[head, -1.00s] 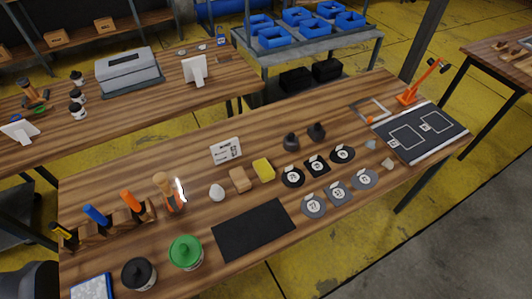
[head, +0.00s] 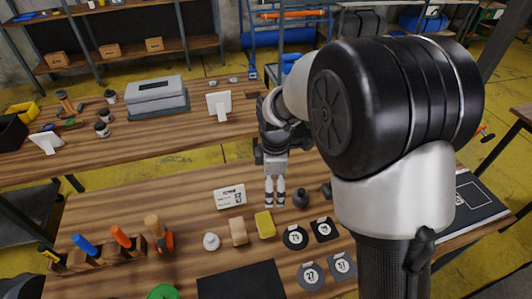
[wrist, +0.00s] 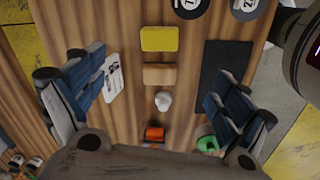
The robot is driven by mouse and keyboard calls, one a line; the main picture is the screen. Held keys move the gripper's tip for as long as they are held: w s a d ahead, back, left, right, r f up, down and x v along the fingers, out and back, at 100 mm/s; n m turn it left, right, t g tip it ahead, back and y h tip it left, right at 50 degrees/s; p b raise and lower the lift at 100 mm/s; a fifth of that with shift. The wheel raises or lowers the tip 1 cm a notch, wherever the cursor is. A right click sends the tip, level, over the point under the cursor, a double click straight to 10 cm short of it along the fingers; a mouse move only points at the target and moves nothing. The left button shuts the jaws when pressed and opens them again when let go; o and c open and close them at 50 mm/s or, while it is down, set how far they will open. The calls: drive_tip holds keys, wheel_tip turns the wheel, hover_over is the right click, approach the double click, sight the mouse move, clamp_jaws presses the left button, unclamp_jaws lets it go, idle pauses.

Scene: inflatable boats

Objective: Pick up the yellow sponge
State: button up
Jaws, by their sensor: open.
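The yellow sponge (head: 265,225) lies on the wooden workbench, just right of a tan block (head: 238,231). It also shows in the wrist view (wrist: 160,38), top centre, with the tan block (wrist: 160,74) below it. My gripper (head: 275,199) is above the bench, pointing down, a little behind and right of the sponge in the head view. In the wrist view its two fingers (wrist: 158,98) are wide apart with nothing between their pads. The sponge is apart from both fingers and fully visible.
A white rounded object (head: 211,241) stands left of the tan block. A black mat (head: 242,283) lies in front, and round numbered discs (head: 295,237) lie to the right. A dark knob-shaped weight (head: 300,197) is close to my gripper. My arm hides the bench's right part.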

wheel_tip(320, 180, down, 5)
drive_tip(key=w+a+n, duration=0.1)
drive_tip(key=a+n, duration=0.2)
drive_tip(key=b, duration=0.3)
hover_over(265, 222)
drive_tip(key=shift+g, duration=0.3)
wheel_tip(265, 222, down, 12)
drive_tip(key=shift+w+a+r, duration=0.1)
drive_tip(key=shift+r, duration=0.1)
drive_tip(key=shift+f+b, duration=1.15)
drive_tip(key=shift+f, duration=2)
drive_tip(key=shift+r, duration=0.1)
drive_tip(key=shift+c, duration=0.5)
drive_tip(key=c, duration=0.9)
drive_tip(key=shift+o, duration=0.2)
drive_tip(key=shift+r, duration=0.1)
wheel_tip(265, 222, up, 20)
drive_tip(key=p, duration=0.5)
drive_tip(key=shift+d, duration=0.2)
